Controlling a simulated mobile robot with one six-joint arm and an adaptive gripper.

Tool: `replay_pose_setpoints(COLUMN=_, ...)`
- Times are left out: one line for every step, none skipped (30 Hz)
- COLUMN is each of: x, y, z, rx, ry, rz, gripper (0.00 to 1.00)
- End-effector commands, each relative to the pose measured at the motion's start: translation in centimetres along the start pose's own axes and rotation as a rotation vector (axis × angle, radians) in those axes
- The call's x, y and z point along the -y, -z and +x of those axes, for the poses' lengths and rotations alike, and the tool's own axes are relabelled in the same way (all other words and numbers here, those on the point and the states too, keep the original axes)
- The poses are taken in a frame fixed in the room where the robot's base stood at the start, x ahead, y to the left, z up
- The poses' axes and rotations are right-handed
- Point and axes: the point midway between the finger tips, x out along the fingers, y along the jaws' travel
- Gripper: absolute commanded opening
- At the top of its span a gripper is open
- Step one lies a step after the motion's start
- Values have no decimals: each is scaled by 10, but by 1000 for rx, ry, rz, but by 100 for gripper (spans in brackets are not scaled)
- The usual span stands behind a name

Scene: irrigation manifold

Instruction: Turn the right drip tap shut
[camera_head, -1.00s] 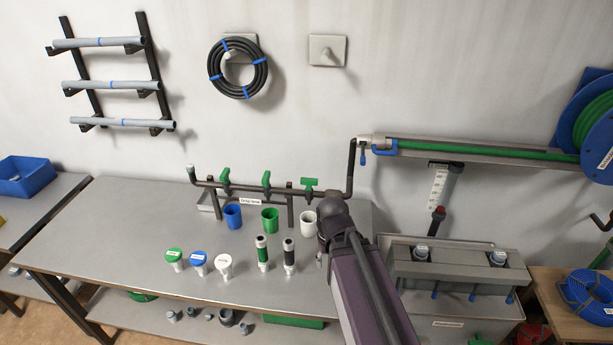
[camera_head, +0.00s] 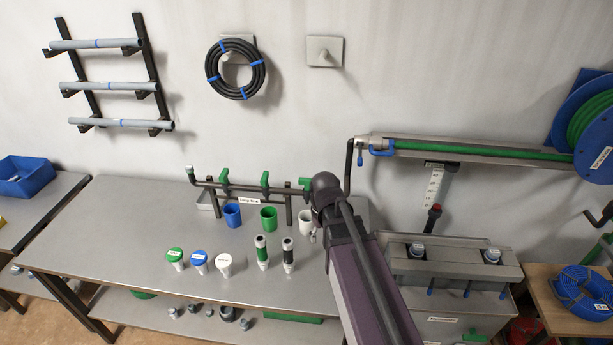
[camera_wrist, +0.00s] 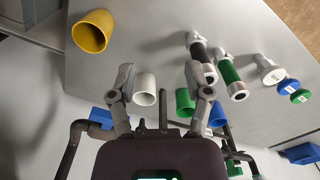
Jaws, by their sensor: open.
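The right drip tap (camera_head: 305,183) is a green handle at the right end of the dark drip line in the head view. My arm's end covers part of it, and its exact angle is hard to tell. The middle tap (camera_head: 265,180) and left tap (camera_head: 225,180) are also green. My gripper (camera_wrist: 158,72) is open in the wrist view, its two fingers apart with nothing gripped. The right tap is not clearly seen there, and whether a finger touches it cannot be told. In the head view my gripper is hidden behind my arm.
Below the line stand a blue cup (camera_head: 233,215), a green cup (camera_head: 268,219) and a white cup (camera_head: 305,222). A yellow cup (camera_wrist: 92,31) shows in the wrist view.

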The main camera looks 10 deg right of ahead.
Motion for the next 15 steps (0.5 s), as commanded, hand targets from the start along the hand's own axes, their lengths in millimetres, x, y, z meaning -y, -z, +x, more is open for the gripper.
replay_pose_setpoints(x=-5, y=22, z=-19, rx=0, ry=0, rz=-55, gripper=64)
replay_pose_setpoints(x=-8, y=31, z=-25, rx=0, ry=0, rz=-92, gripper=64)
replay_pose_setpoints(x=-10, y=43, z=-33, rx=0, ry=0, rz=-143, gripper=64)
replay_pose_setpoints(x=-13, y=52, z=-39, rx=0, ry=0, rz=-182, gripper=64)
replay_pose_setpoints(x=-15, y=61, z=-45, rx=0, ry=0, rz=-222, gripper=64)
replay_pose_setpoints(x=-18, y=73, z=-53, rx=0, ry=0, rz=-275, gripper=64)
replay_pose_setpoints(x=-20, y=82, z=-59, rx=0, ry=0, rz=-316, gripper=64)
replay_pose_setpoints(x=-22, y=91, z=-65, rx=0, ry=0, rz=-357, gripper=64)
replay_pose_setpoints(x=-25, y=103, z=-73, rx=0, ry=0, rz=-410, gripper=64)
replay_pose_setpoints(x=-28, y=112, z=-79, rx=0, ry=0, rz=-450, gripper=64)
replay_pose_setpoints(x=-30, y=121, z=-85, rx=0, ry=0, rz=-490, gripper=64)
replay_pose_setpoints(x=-33, y=134, z=-92, rx=-1, ry=0, rz=-544, gripper=64)
replay_pose_setpoints(x=-35, y=142, z=-98, rx=-1, ry=0, rz=-584, gripper=64)
replay_pose_setpoints(x=-37, y=151, z=-104, rx=-1, ry=0, rz=-623, gripper=64)
replay_pose_setpoints(x=-40, y=162, z=-111, rx=-1, ry=0, rz=-675, gripper=64)
